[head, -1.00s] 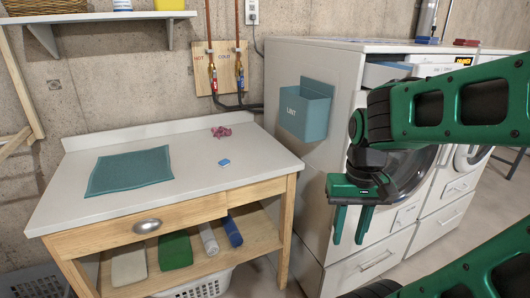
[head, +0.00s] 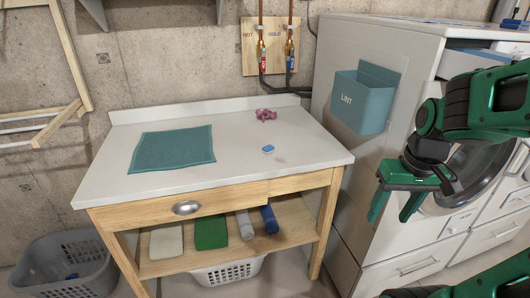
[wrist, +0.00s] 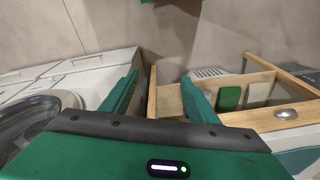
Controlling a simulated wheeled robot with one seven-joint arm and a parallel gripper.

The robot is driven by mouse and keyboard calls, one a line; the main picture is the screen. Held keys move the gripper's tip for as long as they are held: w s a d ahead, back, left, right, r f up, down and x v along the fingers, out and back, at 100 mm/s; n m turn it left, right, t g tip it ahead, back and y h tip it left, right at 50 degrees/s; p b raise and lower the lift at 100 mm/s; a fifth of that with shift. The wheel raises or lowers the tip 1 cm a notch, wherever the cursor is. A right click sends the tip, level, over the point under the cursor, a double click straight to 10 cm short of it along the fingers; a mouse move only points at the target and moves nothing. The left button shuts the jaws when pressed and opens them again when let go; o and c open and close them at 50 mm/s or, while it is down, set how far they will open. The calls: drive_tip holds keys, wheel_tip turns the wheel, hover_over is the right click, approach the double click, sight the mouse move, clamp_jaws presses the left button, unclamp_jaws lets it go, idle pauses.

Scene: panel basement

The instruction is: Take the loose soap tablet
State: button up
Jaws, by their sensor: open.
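The loose soap tablet (head: 268,149) is a small blue block lying on the white top of the wooden table (head: 240,172), right of its middle. My gripper (head: 391,207) is open and empty, to the right of the table and below its top, in front of the washing machine. In the wrist view my gripper's two green fingers (wrist: 160,100) stand apart with nothing between them. The tablet does not show in the wrist view.
A teal cloth (head: 172,149) lies left of the tablet and a pink crumpled item (head: 266,115) behind it. The teal lint box (head: 363,98) juts from the washer's side. A grey basket (head: 66,265) stands on the floor at left. The tabletop around the tablet is clear.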

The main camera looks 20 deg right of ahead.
drive_tip(key=w+a+f+n+t, duration=0.2)
drive_tip(key=w+n, duration=0.1)
drive_tip(key=w, duration=0.6)
drive_tip(key=n+t+y, duration=0.6)
drive_tip(key=t, duration=0.3)
approach(271, 149)
drive_tip(key=x, duration=0.8)
drive_tip(key=shift+w+a+f, duration=0.1)
drive_tip(key=shift+w, duration=0.15)
drive_tip(key=c, duration=1.1)
